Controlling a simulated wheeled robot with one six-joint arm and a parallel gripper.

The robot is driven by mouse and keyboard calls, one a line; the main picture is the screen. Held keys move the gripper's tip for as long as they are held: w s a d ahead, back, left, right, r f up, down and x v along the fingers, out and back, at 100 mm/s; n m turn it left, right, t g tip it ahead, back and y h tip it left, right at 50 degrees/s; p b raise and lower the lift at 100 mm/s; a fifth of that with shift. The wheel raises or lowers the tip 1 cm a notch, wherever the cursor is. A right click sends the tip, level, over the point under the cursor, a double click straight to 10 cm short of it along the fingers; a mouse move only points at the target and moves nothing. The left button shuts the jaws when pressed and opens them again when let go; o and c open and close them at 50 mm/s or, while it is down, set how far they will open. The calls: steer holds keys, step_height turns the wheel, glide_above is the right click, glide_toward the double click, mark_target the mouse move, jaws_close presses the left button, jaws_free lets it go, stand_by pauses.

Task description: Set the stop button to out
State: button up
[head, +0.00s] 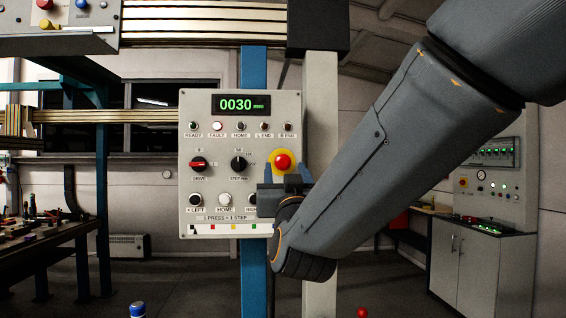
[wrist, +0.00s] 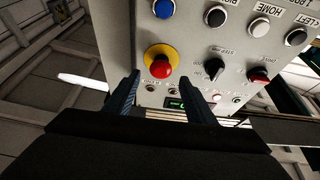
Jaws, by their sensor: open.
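The red stop button (head: 282,161) sits on a yellow disc on the right side of the grey control panel (head: 188,150). In the wrist view the stop button (wrist: 161,68) shows as a red mushroom head standing off its yellow collar. I cannot tell from this whether it is in or out. My gripper (head: 283,172) is just in front of the panel, its fingers on either side of the button in the head view. In the wrist view my gripper (wrist: 158,82) is open and empty, its fingertips short of the panel face with the button between and beyond them.
The drive knob (head: 198,164), the step knob (head: 239,163) and several push buttons are close by on the left and below. A cluttered workbench (head: 50,235) stands at left.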

mark_target(284, 162)
steer(key=shift+p+x, duration=0.6)
steer(key=shift+x, duration=1.35)
steer(key=shift+c, duration=0.4)
jaws_close()
steer(key=shift+s+f, duration=0.1)
steer(key=shift+s+b, duration=0.2)
steer(key=shift+b, duration=0.35)
steer(key=shift+s, duration=0.3)
